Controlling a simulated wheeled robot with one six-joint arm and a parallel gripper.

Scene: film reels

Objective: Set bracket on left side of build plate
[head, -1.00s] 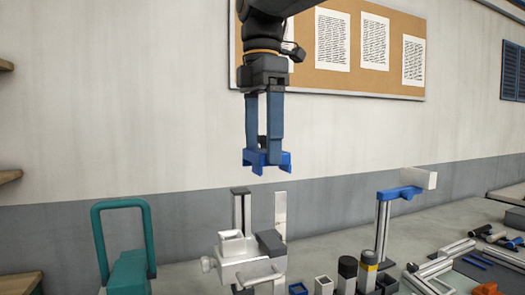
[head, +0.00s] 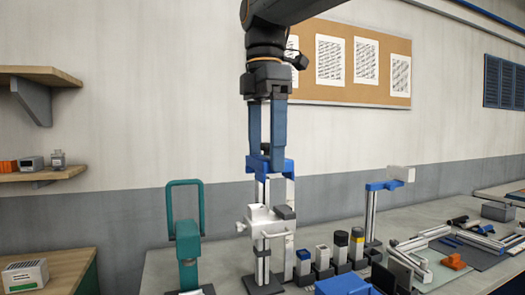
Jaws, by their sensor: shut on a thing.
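My gripper (head: 266,153) points straight down and is shut on a blue bracket (head: 276,165) with downturned ends. The bracket is at the tops of two uprights in the picture, a dark post and a pale post (head: 290,215). I cannot tell whether it touches them. A white clamp-like block (head: 263,221) sits lower, in front of the posts. I cannot tell for sure which thing is the build plate; a pale grey-green mat (head: 430,277) lies on the bench at the right.
A teal frame (head: 186,238) stands left of the posts. Several small coloured-top blocks (head: 340,249) stand to the right. Farther right is a stand with a blue arm (head: 383,186) and white block. Metal rails (head: 420,240) and an orange part (head: 453,262) lie beyond.

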